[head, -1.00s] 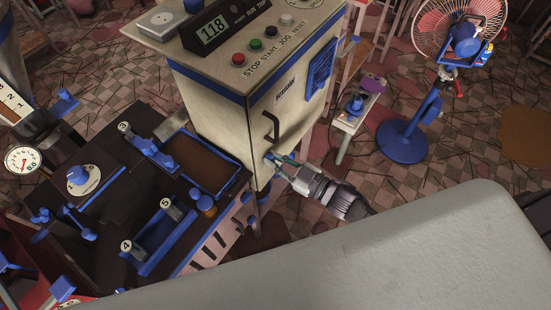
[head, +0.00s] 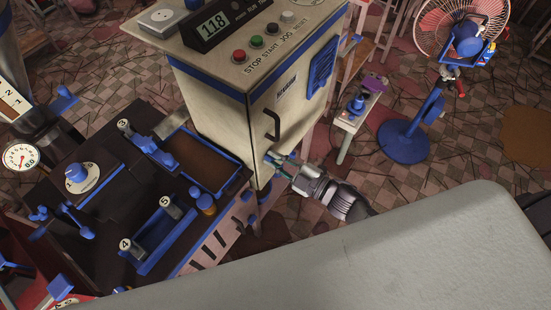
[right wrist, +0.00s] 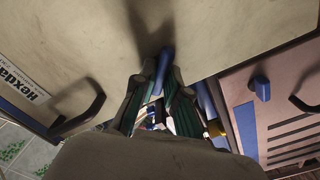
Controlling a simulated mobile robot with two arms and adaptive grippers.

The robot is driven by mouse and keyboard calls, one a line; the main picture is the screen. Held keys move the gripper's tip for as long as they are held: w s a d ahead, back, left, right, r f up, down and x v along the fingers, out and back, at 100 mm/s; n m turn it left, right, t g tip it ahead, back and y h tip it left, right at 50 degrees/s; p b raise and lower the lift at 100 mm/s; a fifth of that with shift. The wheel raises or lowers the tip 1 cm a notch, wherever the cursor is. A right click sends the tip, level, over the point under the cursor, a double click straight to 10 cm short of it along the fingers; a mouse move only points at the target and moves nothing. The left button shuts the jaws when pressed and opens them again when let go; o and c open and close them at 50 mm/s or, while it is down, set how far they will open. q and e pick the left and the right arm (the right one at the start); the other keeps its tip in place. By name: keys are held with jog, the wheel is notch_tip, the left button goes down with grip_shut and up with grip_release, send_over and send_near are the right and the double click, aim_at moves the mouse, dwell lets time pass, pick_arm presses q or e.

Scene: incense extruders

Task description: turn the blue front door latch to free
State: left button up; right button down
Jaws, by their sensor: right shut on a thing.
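The beige control cabinet (head: 262,90) has a front door (head: 300,95) with a dark handle (head: 273,126). The blue front door latch (right wrist: 163,66) sits low on the door; it shows between my fingertips in the right wrist view. My right gripper (head: 274,160) is at the door's lower left corner in the head view, below the handle. It is shut on the latch, and its fingers (right wrist: 163,84) lie on both sides of it. In the head view the fingers mostly hide the latch, so its exact angle is hard to tell. My left gripper is out of view.
A dark bench (head: 110,215) with blue-edged trays stands left of the cabinet. A small stand (head: 357,125) and a blue fan (head: 405,140) are to the right. A grey surface (head: 400,250) fills the bottom right.

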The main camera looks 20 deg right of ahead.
dwell(0.3)
jog(key=c, duration=1.2)
grip_release()
jog(key=v, duration=1.2)
